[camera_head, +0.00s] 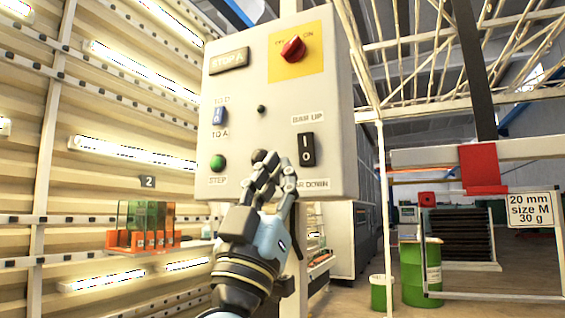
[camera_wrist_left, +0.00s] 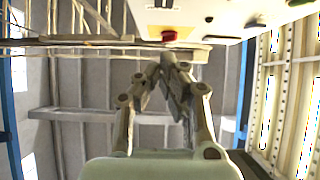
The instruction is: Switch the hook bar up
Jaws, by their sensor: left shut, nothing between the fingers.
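The grey control box (camera_head: 235,120) hangs upright in the middle of the head view. Its black rocker switch (camera_head: 307,150), marked I and O, sits at the lower right between the BAR UP label (camera_head: 308,118) and a partly hidden BAR DOWN label. My left gripper (camera_head: 272,160) is shut and empty, its fingertips pointing up in front of the box's lower part, just left of the rocker. Whether it touches the box cannot be told. In the left wrist view the closed fingertips (camera_wrist_left: 168,58) point upward. My right gripper is not in view.
A red rotary knob (camera_head: 293,49), a blue switch (camera_head: 219,116) and a green STEP button (camera_head: 217,163) are on the same box. A white frame with a red block (camera_head: 483,168) and a 20 mm sign (camera_head: 531,209) stands right. Green drums (camera_head: 421,270) stand beyond.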

